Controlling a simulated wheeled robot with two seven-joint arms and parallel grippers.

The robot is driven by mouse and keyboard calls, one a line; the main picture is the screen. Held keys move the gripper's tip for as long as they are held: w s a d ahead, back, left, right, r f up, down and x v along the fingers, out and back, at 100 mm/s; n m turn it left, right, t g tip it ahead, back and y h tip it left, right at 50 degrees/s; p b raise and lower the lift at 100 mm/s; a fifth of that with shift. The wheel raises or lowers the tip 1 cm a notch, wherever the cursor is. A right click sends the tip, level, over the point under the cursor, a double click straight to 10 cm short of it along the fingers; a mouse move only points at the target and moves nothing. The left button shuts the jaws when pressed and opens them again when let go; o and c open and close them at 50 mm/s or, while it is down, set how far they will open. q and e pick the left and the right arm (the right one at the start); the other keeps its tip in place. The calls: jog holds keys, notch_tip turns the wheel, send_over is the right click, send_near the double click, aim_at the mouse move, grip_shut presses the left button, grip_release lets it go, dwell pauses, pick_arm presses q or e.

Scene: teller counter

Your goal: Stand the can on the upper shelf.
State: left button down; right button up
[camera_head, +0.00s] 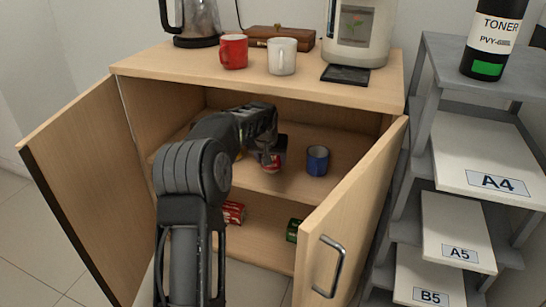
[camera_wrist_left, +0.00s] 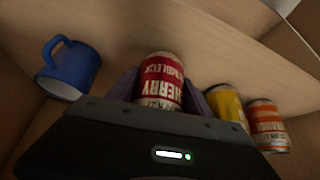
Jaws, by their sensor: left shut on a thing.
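A red and white can marked "CHERRY" (camera_wrist_left: 160,82) is between the fingers of my left gripper (camera_head: 270,158). In the head view, the lower part of the can (camera_head: 271,167) shows below the fingers, at the upper shelf (camera_head: 240,181) inside the open cabinet. My left gripper is shut on it, and the fingers also show in the left wrist view (camera_wrist_left: 158,100). I cannot tell whether the can's base touches the shelf. My right gripper is not in view.
A blue mug (camera_head: 317,160) stands on the upper shelf, right of the can. A yellow can (camera_wrist_left: 227,104) and an orange-striped can (camera_wrist_left: 267,125) are on the other side. Open doors (camera_head: 85,185) and (camera_head: 350,220) flank the opening. Red (camera_head: 233,212) and green (camera_head: 292,230) items lie below.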

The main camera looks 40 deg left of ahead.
aim_at(273, 157)
pick_arm(q)
jog(key=shift+w+a, duration=0.1)
jog(key=w, duration=0.1)
jog(key=w+a, duration=0.1)
jog(key=w, duration=0.1)
jog(key=shift+a+b, duration=0.25)
jog(key=shift+b, duration=0.1)
jog(key=shift+f+b, duration=0.65)
jog(key=shift+f, duration=0.1)
jog(key=shift+r, duration=0.1)
jog(key=shift+c, duration=2.1)
grip_release()
jog(key=shift+f, duration=0.25)
